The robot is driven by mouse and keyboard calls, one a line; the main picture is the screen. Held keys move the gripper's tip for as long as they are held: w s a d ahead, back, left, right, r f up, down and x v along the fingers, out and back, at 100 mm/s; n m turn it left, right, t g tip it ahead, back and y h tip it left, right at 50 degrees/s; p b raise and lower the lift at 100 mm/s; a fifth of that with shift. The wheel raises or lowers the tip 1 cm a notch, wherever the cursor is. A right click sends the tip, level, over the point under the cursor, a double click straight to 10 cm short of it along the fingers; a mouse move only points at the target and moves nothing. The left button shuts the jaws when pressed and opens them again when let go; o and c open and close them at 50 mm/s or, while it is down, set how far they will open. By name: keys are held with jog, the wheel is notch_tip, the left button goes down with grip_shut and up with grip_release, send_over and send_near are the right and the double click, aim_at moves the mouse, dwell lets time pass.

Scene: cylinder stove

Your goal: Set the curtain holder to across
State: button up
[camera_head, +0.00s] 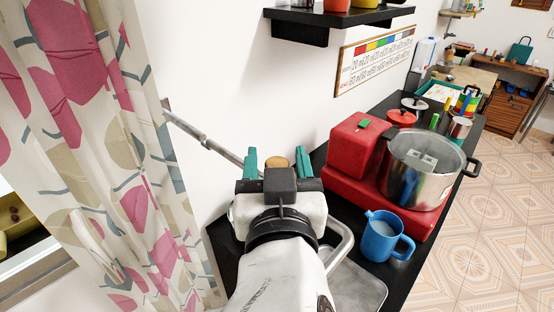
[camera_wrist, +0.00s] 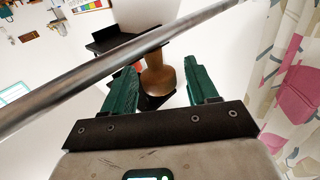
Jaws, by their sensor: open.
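The curtain holder (camera_head: 205,137) is a grey metal rod that runs from the wall beside the curtain down to the right, toward my gripper. The rod also crosses the wrist view diagonally (camera_wrist: 70,82). A brown wooden knob (camera_wrist: 160,80) shows below the rod in the wrist view, and its top shows in the head view (camera_head: 276,164). My gripper (camera_head: 277,158) is open, with its green fingers on either side of the knob. Gaps show beside the knob in the wrist view. The knob's join to the rod is not clear.
A patterned curtain (camera_head: 135,190) hangs at the left. A black counter (camera_head: 400,275) at the right holds a red stove (camera_head: 385,190), a steel pot (camera_head: 420,165) and a blue jug (camera_head: 382,235). A black shelf (camera_head: 345,18) is on the wall above.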

jog(key=shift+c, duration=0.3)
grip_shut()
dwell(0.3)
